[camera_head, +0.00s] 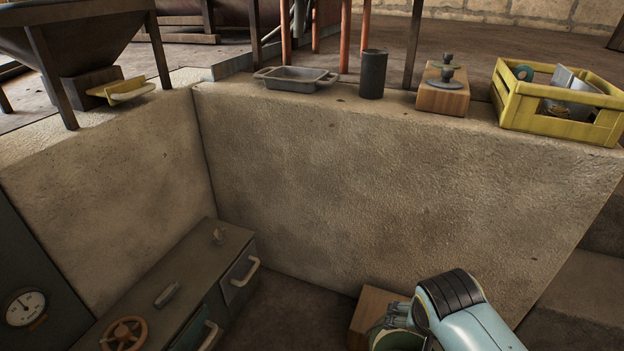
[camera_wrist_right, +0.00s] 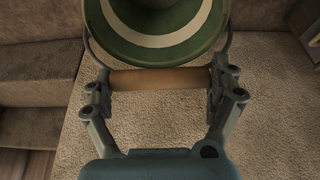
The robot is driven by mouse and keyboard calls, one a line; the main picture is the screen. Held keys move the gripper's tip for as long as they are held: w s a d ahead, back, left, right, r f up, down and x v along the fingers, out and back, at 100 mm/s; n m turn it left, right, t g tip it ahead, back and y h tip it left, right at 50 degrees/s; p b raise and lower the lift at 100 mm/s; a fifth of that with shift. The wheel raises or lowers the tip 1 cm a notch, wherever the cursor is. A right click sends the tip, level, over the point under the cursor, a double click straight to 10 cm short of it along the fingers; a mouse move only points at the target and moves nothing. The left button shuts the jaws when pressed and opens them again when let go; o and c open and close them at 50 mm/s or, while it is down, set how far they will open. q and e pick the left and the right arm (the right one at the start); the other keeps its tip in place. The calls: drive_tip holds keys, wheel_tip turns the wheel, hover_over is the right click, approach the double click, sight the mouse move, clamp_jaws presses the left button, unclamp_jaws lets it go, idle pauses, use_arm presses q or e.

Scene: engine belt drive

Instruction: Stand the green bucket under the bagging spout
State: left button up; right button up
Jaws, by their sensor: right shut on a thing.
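The green bucket (camera_wrist_right: 165,22) has a pale band and a wire bail with a wooden grip (camera_wrist_right: 160,79). In the right wrist view my right gripper (camera_wrist_right: 160,82) is shut across that wooden grip, with the bucket hanging beyond it. In the head view my right gripper (camera_head: 398,322) is at the bottom, right of centre, and only a little of the bucket (camera_head: 398,341) shows below it. A dark hopper (camera_head: 75,35) with a boxy outlet (camera_head: 90,84) stands at the upper left; I cannot tell surely that this is the bagging spout. My left gripper is not in view.
A concrete ledge (camera_head: 330,170) runs across the view. On it stand a grey tray (camera_head: 295,80), a dark cylinder (camera_head: 373,75), a wooden block with metal discs (camera_head: 443,92) and a yellow crate (camera_head: 560,105). A low cabinet (camera_head: 185,290) and a wooden block (camera_head: 373,312) are below.

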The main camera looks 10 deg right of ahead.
use_arm(q)
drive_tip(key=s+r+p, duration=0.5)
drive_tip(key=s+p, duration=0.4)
drive_tip(key=p, duration=0.3)
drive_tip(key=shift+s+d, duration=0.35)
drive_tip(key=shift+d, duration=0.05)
use_arm(e)
drive_tip(key=w+r, duration=0.3)
drive_tip(key=r, duration=1.3)
drive_tip(key=shift+w+r+t, duration=0.2)
drive_tip(key=shift+r+t, duration=0.2)
